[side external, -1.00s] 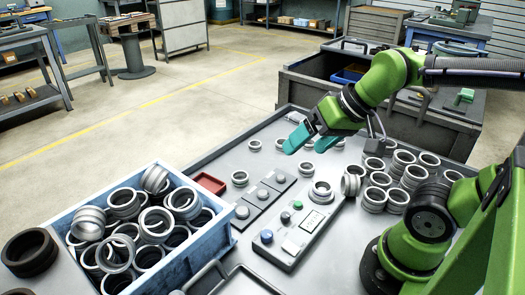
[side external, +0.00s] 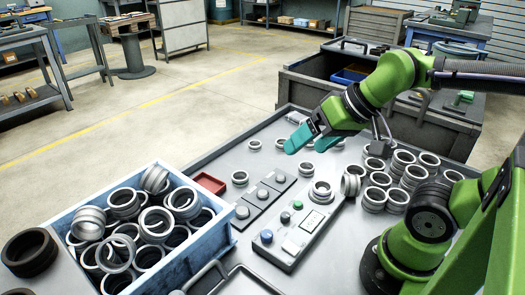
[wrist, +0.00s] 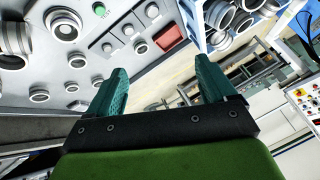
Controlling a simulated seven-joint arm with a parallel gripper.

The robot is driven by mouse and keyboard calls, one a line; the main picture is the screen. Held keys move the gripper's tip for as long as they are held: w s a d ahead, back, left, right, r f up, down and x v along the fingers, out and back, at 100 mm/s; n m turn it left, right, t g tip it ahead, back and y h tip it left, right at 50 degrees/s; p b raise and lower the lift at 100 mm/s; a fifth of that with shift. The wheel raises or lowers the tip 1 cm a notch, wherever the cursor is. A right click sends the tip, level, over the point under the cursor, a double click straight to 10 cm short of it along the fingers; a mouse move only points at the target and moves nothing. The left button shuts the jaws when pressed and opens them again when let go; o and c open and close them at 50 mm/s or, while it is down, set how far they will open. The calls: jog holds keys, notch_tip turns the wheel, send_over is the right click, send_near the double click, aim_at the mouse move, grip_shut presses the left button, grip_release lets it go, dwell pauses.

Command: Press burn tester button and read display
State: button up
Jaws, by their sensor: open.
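A grey tester box (side external: 288,262) stands on the table in the side view. It has a small pale display (side external: 311,221), whose reading is too small to make out. On its top are a green button (side external: 298,205), a dark knob (side external: 285,217) and a blue button (side external: 267,236). A metal ring (side external: 321,192) sits at its far end. My gripper (side external: 311,144) is open and empty above the table, beyond and apart from the box. The wrist view shows its two teal fingers spread (wrist: 162,88), with a green button (wrist: 99,9) at upper left.
A blue crate (side external: 205,255) full of metal rings stands at front left. A small red tray (side external: 209,183) and a panel with several grey knobs (side external: 262,194) lie between crate and tester. Several loose rings (side external: 375,199) crowd the table right of the tester.

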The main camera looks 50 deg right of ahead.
grip_shut()
dwell(0.3)
dwell(1.3)
